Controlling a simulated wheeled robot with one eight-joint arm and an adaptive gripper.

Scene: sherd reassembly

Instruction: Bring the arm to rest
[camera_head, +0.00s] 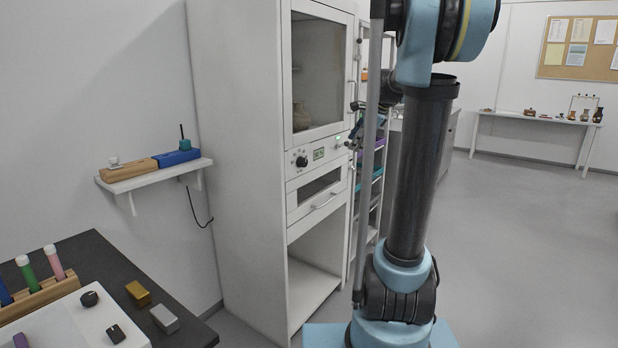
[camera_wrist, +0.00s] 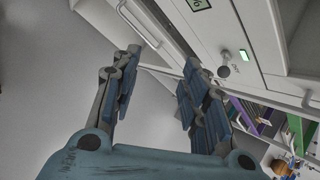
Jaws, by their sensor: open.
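My gripper (camera_wrist: 160,98) shows in the wrist view with its fingers apart and nothing between them. Beyond the fingers are grey floor and the white front of a tall cabinet. In the head view my arm stands upright in front of the right side of this cabinet (camera_head: 236,130). The gripper itself cannot be made out clearly in the head view. The cabinet has a glass door (camera_head: 320,70) that looks shut, with a vessel dimly visible behind it. A green light (camera_wrist: 243,55) glows on the cabinet front near a knob.
A dark bench (camera_head: 95,250) at lower left holds a wooden rack with coloured tubes, a white box with knobs and two small blocks. A small wall shelf (camera_head: 150,176) is beside the cabinet. A rack of coloured trays stands behind my arm. A far table (camera_head: 530,119) holds pots. Floor is clear at right.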

